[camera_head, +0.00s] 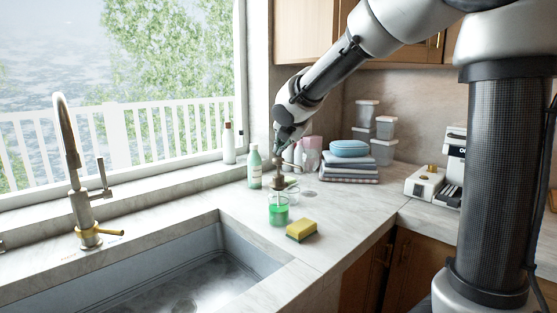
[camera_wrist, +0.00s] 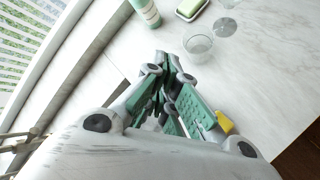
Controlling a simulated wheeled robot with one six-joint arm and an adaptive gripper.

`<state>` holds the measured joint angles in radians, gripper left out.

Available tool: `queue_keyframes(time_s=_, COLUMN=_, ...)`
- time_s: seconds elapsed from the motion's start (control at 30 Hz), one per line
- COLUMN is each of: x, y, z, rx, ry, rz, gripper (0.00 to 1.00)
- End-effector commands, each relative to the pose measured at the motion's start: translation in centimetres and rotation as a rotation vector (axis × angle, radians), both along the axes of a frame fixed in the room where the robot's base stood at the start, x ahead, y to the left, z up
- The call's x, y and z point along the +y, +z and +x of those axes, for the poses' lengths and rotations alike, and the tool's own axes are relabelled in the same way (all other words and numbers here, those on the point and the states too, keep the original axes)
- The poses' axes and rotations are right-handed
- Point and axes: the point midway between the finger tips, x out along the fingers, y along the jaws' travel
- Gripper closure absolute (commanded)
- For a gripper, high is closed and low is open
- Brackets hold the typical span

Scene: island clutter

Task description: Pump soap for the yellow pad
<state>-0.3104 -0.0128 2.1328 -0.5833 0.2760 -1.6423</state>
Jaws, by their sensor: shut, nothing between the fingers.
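The yellow pad (camera_head: 301,231), a sponge with a dark green underside, lies on the counter near the sink's corner. A clear dispenser with green soap (camera_head: 278,211) and a dark brown pump top (camera_head: 279,184) stands upright just behind and left of it. My gripper (camera_head: 281,150) is shut and empty, pointing down above the pump. I cannot tell whether its tips touch the pump. In the wrist view its teal fingers (camera_wrist: 166,62) are together and hide the dispenser. A corner of the yellow pad (camera_wrist: 225,122) shows beside the right finger.
A green bottle (camera_head: 254,168) stands behind the dispenser. A clear glass (camera_wrist: 198,44) and a green soap bar on a dish (camera_wrist: 190,9) are close by. The sink (camera_head: 190,275) and faucet (camera_head: 80,205) are left. Folded towels (camera_head: 349,172) lie behind right. Counter right of the pad is clear.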

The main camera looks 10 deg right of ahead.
Motion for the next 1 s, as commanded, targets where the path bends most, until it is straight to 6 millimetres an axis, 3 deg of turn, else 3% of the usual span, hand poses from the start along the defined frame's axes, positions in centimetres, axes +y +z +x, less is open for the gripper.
queue_keyframes(time_s=1.0, x=-0.09, y=-1.09, z=0.05, rx=-0.001, ry=-0.003, rz=-0.002, gripper=1.00)
